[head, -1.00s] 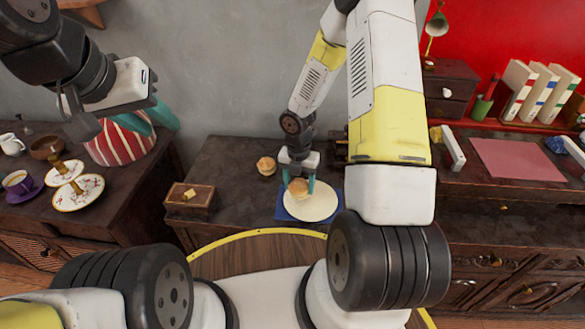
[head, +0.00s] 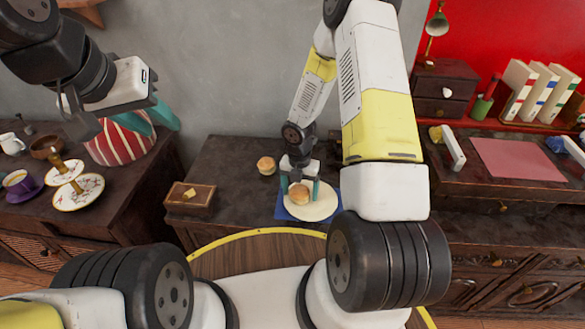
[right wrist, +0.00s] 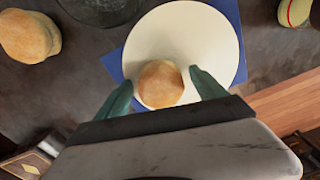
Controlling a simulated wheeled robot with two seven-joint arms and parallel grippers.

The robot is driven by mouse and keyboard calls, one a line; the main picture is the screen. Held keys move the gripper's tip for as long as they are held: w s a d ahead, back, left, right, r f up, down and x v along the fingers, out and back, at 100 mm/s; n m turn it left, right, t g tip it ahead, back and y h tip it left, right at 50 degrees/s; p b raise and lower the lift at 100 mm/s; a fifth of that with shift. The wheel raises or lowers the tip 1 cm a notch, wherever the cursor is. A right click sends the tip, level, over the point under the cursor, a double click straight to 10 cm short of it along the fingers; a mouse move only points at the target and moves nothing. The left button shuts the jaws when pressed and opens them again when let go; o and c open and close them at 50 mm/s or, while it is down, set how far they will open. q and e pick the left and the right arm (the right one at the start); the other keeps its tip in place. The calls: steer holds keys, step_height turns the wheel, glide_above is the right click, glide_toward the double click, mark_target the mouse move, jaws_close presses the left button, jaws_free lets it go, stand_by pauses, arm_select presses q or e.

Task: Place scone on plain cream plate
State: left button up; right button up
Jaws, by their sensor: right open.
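A round golden scone (head: 299,194) rests on the left part of the plain cream plate (head: 322,206). In the right wrist view the same scone (right wrist: 160,83) sits near the plate's (right wrist: 185,35) lower edge. My right gripper (head: 300,190) is open around the scone, with a teal finger on each side. In the right wrist view a gap shows between the scone and the fingers of the right gripper (right wrist: 160,92). My left gripper (head: 158,118) is raised at the upper left, above the striped teapot cover; its fingers look apart and empty.
The plate lies on a blue napkin (head: 283,213). A second scone (head: 266,166) sits on the dark table to the left. A wooden box (head: 190,198) stands further left.

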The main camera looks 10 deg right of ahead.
steer(key=shift+r, duration=0.1)
step_height(320, 180, up, 12)
step_height(320, 180, up, 12)
steer(key=m+t, duration=0.2)
steer(key=m, duration=0.6)
glide_above(299, 188)
steer(key=s+d, duration=0.2)
steer(key=s+a+r+m+t+y, duration=0.1)
steer(key=s+r+m+t, duration=0.3)
steer(key=s+r+m, duration=1.2)
steer(key=r+m+y, duration=0.1)
steer(key=r+m, duration=0.1)
steer(key=m, duration=0.3)
steer(key=shift+s+a+m+y, duration=0.2)
steer(key=shift+a+m+y, duration=0.1)
steer(key=shift+a+m, duration=0.1)
